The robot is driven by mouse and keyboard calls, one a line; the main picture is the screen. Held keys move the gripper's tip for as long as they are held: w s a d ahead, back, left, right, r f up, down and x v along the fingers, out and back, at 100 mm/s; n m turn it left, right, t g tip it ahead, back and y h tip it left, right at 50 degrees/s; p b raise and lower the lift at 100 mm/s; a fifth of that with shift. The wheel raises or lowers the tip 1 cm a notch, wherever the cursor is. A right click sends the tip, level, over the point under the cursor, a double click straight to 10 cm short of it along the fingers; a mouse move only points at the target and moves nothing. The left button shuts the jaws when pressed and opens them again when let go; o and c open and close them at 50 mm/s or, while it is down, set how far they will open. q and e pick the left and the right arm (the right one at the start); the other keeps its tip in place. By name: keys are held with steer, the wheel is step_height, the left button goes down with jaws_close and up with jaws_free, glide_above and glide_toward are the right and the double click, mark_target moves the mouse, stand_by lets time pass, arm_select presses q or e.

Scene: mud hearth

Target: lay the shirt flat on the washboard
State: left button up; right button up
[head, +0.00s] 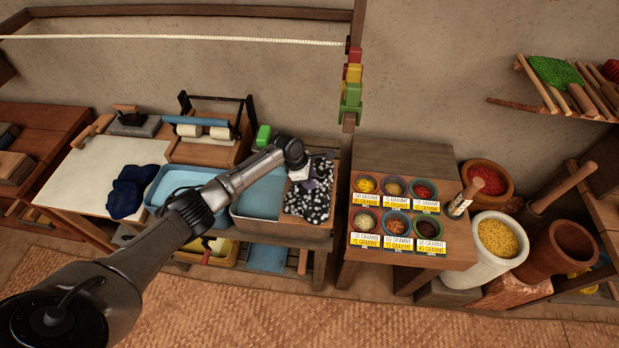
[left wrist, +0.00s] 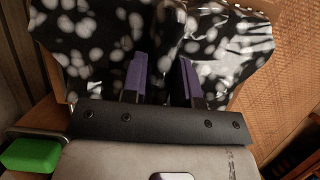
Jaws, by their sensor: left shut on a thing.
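The shirt (head: 305,207) is black with white dots. It lies spread at the right end of the wash bench and covers most of what is under it. My left gripper (head: 305,178) is over its upper part and shut on it. In the left wrist view the purple fingers of my left gripper (left wrist: 162,78) stand in a fold of the shirt (left wrist: 85,45), with cloth on both sides. The washboard is mostly hidden; a brown wooden edge (head: 334,170) beside the shirt may be part of it. My right gripper is out of view.
Two blue basins (head: 180,183) stand left of the shirt, and my left arm crosses over them. A green block (head: 263,135) stands behind. A dark blue cloth (head: 129,190) lies on the pale table (head: 85,175). Spice bowls (head: 395,205) fill the table to the right.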

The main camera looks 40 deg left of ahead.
arm_select(q)
steer(key=o, duration=1)
steer(key=p+v, duration=0.2)
steer(key=v, duration=1.2)
steer(key=shift+d, duration=0.1)
